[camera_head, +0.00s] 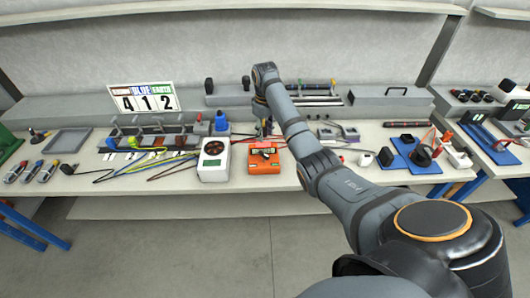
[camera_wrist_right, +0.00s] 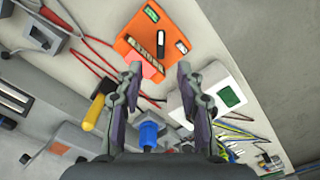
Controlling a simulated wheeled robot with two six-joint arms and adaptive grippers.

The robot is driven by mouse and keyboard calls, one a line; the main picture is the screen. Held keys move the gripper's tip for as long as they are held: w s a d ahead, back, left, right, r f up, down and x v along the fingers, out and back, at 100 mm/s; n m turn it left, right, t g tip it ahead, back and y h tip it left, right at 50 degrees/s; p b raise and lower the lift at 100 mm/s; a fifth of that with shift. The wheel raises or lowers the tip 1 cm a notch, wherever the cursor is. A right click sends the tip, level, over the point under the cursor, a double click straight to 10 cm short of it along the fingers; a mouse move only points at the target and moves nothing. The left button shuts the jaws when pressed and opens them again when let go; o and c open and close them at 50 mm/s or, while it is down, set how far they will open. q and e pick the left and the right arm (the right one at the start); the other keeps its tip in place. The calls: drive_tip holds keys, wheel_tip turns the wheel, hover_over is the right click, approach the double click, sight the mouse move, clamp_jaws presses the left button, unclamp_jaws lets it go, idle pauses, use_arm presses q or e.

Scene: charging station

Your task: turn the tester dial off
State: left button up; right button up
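An orange tester box (camera_head: 264,158) sits near the table's front edge. It also shows in the wrist view (camera_wrist_right: 140,27), with a green display and a dark and white bar-like part on its face. Beside it on the left is a white meter (camera_head: 213,165) with a round dark dial, also in the wrist view (camera_wrist_right: 232,78). I cannot tell which of the two the task means. My right gripper (camera_wrist_right: 160,72) is open and empty, its fingertips apart, above and behind the orange box. Its fingers are hardly visible in the head view. My left gripper is not in view.
Red leads lie beside the orange box. A blue-capped part (camera_head: 221,121) and a yellow-handled part (camera_wrist_right: 93,112) stand close to the gripper. A rack (camera_head: 165,140) with colored cables is on the left. A blue pad (camera_head: 412,155) with a black part lies on the right.

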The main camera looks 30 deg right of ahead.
sight(265, 155)
wheel_tip(265, 155, down, 10)
drive_tip(key=shift+a+f+p, duration=0.1)
drive_tip(key=shift+f+p, duration=0.1)
drive_tip(key=shift+p, duration=0.45)
clamp_jaws()
